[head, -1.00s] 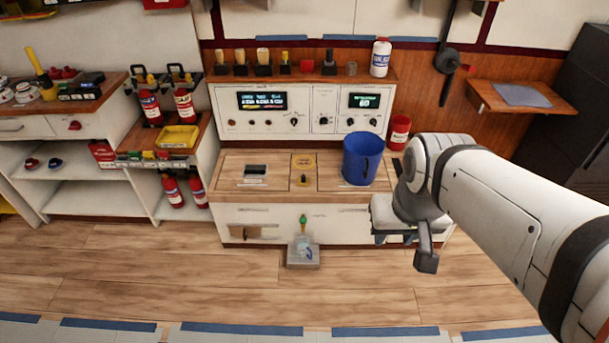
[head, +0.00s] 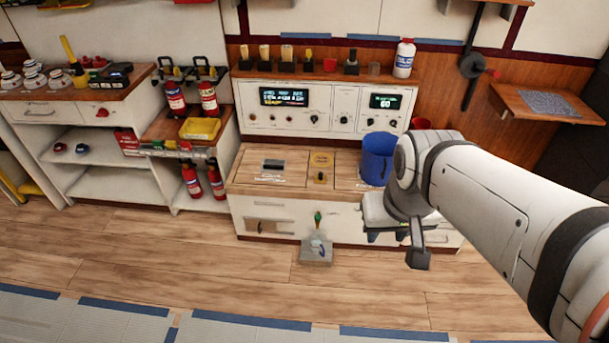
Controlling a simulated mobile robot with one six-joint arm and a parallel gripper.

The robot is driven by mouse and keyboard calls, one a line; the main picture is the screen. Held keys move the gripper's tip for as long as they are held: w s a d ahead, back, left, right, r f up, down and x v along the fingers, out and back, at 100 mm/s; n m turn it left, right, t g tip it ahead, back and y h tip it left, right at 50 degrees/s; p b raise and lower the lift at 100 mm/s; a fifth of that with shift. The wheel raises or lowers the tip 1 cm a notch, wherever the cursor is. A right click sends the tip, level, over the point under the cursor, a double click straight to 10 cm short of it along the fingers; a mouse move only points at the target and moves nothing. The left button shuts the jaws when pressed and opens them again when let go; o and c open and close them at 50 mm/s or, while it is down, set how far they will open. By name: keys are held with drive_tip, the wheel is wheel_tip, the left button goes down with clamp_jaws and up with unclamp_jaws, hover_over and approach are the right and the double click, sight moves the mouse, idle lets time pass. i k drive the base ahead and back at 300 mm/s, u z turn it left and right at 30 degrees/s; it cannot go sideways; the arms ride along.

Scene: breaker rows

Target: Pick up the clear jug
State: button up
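A small clear, see-through vessel that looks like the jug (head: 318,247) stands on a low grey block (head: 316,259) on the floor, in front of the white cabinet. It has a bluish part. A green-tipped upright thing (head: 318,219) shows just above and behind it. My arm reaches in from the right. My gripper (head: 386,237) appears as dark parts below a white body, to the right of the jug and apart from it. Its fingers are small and partly hidden by my wrist, so their opening is unclear. I see nothing held in it.
The white cabinet with a wooden counter (head: 248,182) carries a blue bucket (head: 375,158) and a control panel (head: 320,108). Fire extinguishers (head: 191,180) stand on shelves at the left. The wooden floor (head: 200,250) left of the jug is clear. Blue-edged pale mats (head: 120,325) lie nearest.

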sight(317, 239)
drive_tip(key=u, duration=2.25)
drive_tip(key=i, duration=1.65)
drive_tip(key=z, duration=3.65)
drive_tip(key=i, duration=1)
drive_tip(key=u, duration=0.1)
